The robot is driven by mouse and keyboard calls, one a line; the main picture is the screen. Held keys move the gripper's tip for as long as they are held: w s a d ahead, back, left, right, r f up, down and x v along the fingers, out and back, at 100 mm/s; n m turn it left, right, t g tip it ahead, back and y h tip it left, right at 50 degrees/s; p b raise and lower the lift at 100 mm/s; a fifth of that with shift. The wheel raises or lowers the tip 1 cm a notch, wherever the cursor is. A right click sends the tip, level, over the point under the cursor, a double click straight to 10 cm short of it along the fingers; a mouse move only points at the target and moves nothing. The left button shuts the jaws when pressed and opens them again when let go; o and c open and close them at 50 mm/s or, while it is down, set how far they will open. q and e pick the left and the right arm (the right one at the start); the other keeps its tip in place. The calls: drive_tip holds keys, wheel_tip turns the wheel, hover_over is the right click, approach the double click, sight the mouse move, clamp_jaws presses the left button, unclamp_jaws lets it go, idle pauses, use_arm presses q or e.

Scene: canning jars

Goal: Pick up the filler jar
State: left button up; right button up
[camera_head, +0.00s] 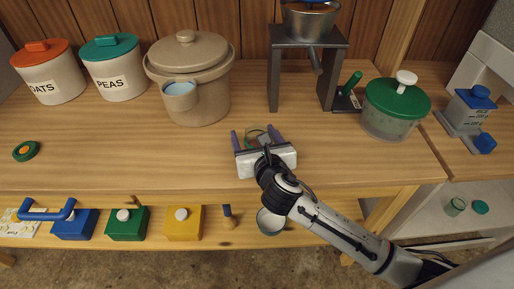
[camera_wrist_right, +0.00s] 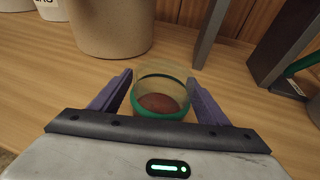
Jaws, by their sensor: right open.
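A small clear glass jar (camera_wrist_right: 161,88) with a green ring around its lower part and something reddish-brown inside stands upright on the wooden counter; I take it for the filler jar. My right gripper (camera_wrist_right: 160,90) is open, with its purple fingers on either side of the jar. The fingers appear apart from the glass. In the head view the right gripper (camera_head: 256,137) largely hides the jar; only part of its greenish rim (camera_head: 256,130) shows between the fingers. My left gripper is not in view.
Behind stand a large beige pot (camera_head: 200,95) and a dark metal stand (camera_head: 328,75). A green-lidded container (camera_head: 388,124) is to the right, with a blue-knobbed device (camera_head: 466,112) beyond it. Oats (camera_head: 46,85) and peas (camera_head: 116,80) canisters stand left. The counter's left front is mostly clear.

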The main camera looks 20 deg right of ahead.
drive_tip(key=c, duration=1.2)
drive_tip(key=shift+c, duration=0.8)
drive_tip(key=shift+r, duration=0.1)
